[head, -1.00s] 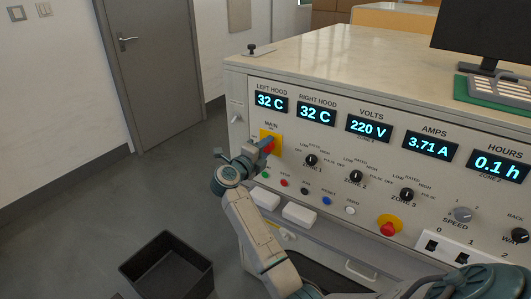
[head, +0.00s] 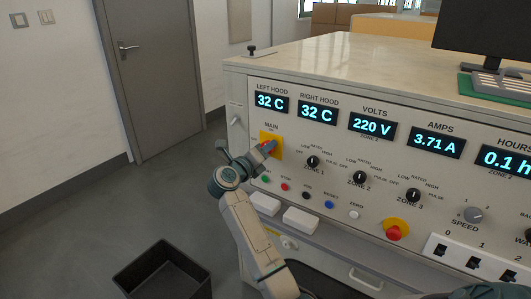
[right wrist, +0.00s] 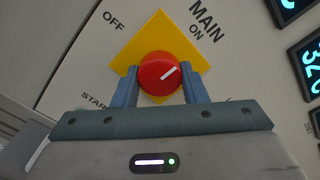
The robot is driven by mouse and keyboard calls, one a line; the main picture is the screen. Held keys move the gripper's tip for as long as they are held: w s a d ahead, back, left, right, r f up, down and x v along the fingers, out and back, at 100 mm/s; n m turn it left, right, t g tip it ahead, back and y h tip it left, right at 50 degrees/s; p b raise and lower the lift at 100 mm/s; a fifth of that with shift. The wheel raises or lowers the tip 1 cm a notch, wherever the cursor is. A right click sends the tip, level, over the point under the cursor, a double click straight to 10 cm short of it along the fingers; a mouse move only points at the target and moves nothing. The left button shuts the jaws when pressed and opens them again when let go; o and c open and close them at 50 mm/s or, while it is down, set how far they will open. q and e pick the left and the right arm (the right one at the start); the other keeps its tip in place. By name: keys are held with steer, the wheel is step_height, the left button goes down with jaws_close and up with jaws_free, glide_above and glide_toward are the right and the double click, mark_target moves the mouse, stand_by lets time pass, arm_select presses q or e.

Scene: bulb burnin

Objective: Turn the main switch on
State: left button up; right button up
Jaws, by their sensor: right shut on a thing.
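The main switch is a red round knob (right wrist: 158,74) with a white pointer mark, on a yellow diamond plate (right wrist: 137,47). In the right wrist view the mark points up and right, roughly toward the ON label; the OFF label is at the upper left. My right gripper (right wrist: 157,92) is shut on the knob, one blue-grey finger on each side. In the head view the right gripper (head: 264,150) reaches the yellow plate (head: 277,152) at the panel's left end and partly hides the knob. My left gripper is not in view.
The panel's displays (head: 372,123) are lit, with 220 V and 3.71 A showing. Zone knobs (head: 359,178), small buttons and a red emergency button (head: 394,232) lie right of and below the switch. A black bin (head: 165,270) stands on the floor, lower left.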

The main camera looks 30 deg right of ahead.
steer(key=shift+f, duration=0.1)
steer(key=o, duration=1)
steer(key=shift+a, duration=0.1)
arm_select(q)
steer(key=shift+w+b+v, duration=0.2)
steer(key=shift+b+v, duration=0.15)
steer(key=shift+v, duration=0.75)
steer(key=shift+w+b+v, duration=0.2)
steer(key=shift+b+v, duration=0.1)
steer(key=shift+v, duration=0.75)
arm_select(e)
steer(key=shift+v, duration=5.35)
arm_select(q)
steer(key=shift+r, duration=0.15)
arm_select(e)
steer(key=shift+f, duration=0.1)
